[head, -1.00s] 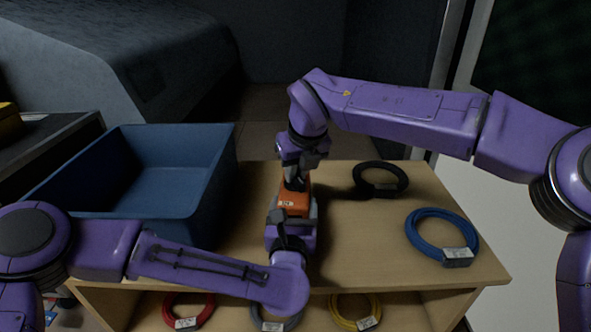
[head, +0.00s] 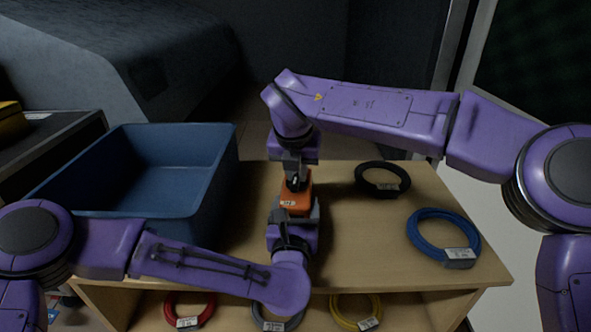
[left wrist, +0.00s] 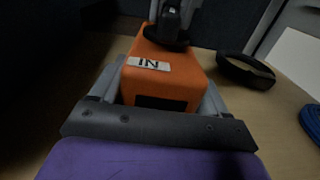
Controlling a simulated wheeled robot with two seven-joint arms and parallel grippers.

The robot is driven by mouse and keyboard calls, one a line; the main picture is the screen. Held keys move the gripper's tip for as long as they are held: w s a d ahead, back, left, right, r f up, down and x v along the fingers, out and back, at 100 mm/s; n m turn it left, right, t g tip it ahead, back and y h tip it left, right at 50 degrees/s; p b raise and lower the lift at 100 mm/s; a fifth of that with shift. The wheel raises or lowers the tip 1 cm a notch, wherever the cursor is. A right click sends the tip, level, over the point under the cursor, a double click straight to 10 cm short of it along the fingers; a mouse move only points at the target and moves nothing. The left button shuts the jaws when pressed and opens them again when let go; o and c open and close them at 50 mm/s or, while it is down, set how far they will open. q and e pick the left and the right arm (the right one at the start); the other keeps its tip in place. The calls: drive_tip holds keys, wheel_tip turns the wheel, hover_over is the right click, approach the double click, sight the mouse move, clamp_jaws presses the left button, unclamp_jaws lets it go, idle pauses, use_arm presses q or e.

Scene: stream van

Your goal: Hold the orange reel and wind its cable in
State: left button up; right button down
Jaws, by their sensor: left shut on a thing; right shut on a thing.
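The orange reel (head: 297,202) stands near the middle of the wooden table. In the left wrist view the reel (left wrist: 168,82) shows a white label reading "IN" on its top. My left gripper (head: 294,216) is shut on the reel's body from the near side, one grey finger along each side. My right gripper (head: 296,182) comes down from above and is shut on a small dark part on the reel's top, probably its crank; the fingers mostly hide that part. Its dark tip also shows in the left wrist view (left wrist: 172,18). I cannot make out any loose cable.
A blue bin (head: 205,200) stands left of the reel. A black coil (head: 383,166) and a blue coil (head: 412,228) lie to the right on the table (head: 360,250). Red (head: 174,308), grey (head: 257,313) and yellow (head: 337,309) coils lie on the shelf below.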

idle(0.3)
drive_tip(key=c, duration=1.1)
unclamp_jaws()
drive_tip(key=shift+o, duration=0.2)
drive_tip(key=shift+r, duration=0.1)
drive_tip(key=v, duration=1.2)
use_arm(q)
drive_tip(key=o, duration=1.2)
drive_tip(key=shift+c, duration=0.2)
drive_tip(key=shift+s, duration=0.15)
